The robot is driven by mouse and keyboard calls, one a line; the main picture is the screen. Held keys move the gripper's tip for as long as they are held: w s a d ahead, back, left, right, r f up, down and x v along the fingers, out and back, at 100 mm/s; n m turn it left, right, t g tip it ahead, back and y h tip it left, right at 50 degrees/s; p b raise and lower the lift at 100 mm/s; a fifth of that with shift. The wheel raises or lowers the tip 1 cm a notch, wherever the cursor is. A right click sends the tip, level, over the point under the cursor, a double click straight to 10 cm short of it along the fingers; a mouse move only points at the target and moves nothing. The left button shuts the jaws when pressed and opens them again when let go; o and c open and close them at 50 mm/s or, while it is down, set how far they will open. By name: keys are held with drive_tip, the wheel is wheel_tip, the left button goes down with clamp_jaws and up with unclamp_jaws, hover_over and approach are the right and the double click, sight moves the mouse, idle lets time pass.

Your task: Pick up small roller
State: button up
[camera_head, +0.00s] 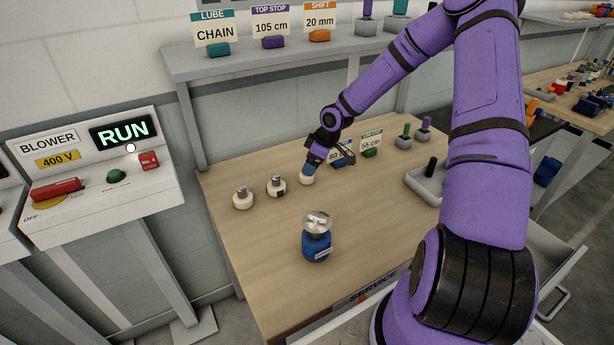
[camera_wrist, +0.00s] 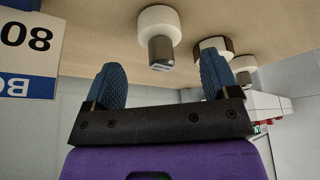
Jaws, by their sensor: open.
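I cannot tell which is the small roller by size. My gripper (camera_head: 309,169) is just above the right one, partly hiding it. In the wrist view, my gripper (camera_wrist: 163,70) is open and empty, with blue-padded fingers apart. The nearest roller (camera_wrist: 158,22) is just beyond the fingertips, its stem lined up with the gap. The other rollers (camera_wrist: 211,45) show behind the right finger.
A blue container with a clear top (camera_head: 317,243) stands at the front of the bench. A blue-and-white "80" sign (camera_wrist: 26,50) and a green "55 cm" sign (camera_head: 371,145) are right of my gripper. A grey tray (camera_head: 424,190) lies farther right. A shelf (camera_head: 230,66) runs above the bench's back.

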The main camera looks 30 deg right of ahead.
drive_tip(key=shift+x, duration=2.6)
drive_tip(key=shift+w+a+r, duration=0.15)
drive_tip(key=shift+w+a, duration=0.05)
drive_tip(key=shift+a, duration=0.05)
drive_tip(key=c, duration=1)
drive_tip(key=shift+c, duration=0.2)
